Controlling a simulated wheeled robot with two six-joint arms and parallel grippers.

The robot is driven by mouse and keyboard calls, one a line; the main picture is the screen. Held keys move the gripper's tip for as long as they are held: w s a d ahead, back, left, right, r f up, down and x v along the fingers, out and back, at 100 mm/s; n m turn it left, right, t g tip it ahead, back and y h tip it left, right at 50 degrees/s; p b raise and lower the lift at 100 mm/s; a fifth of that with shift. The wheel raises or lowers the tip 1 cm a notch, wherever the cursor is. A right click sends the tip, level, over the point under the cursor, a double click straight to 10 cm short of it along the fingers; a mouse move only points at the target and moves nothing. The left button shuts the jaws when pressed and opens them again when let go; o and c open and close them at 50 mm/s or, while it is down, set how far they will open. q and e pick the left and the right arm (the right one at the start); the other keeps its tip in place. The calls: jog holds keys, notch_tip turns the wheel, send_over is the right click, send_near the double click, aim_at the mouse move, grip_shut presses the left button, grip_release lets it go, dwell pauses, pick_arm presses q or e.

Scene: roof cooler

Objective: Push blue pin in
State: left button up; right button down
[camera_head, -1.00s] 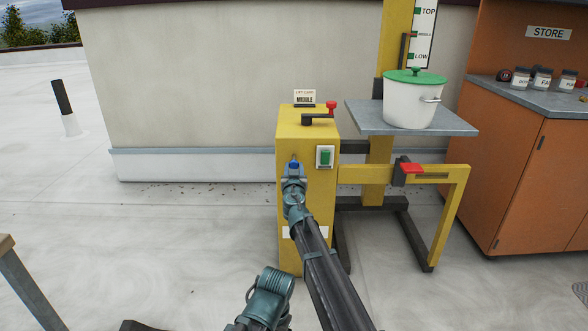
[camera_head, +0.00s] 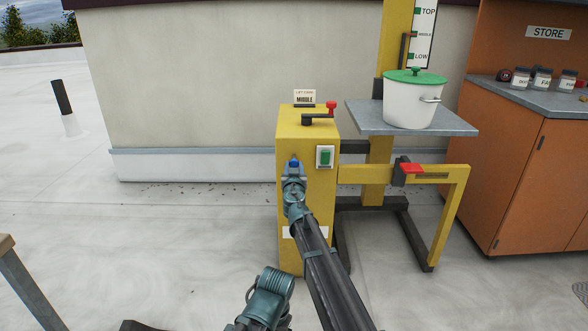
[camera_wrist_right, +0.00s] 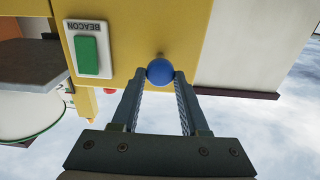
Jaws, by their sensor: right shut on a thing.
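The blue pin (camera_head: 295,164) is on the front face of the yellow lift cabinet (camera_head: 318,205), left of a green switch. Its round blue knob (camera_wrist_right: 160,71) shows in the right wrist view, in front of the yellow face. My right gripper (camera_head: 293,171) is at the pin. In the wrist view its two fingers (camera_wrist_right: 160,78) are shut on the blue knob at their tips. How deep the pin sits in the cabinet is hidden behind the knob. My left gripper does not show clearly in either view.
A green beacon switch (camera_head: 325,157) sits right of the pin. A lift platform (camera_head: 367,120) bearing a white pot (camera_head: 410,103) stands to the right. A red handle (camera_head: 411,168) is on the yellow frame.

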aim_at(294, 164)
jog(key=w, duration=0.3)
jog(key=shift+c, duration=2.2)
grip_release()
jog(key=s, duration=1.3)
jog(key=shift+s, duration=0.4)
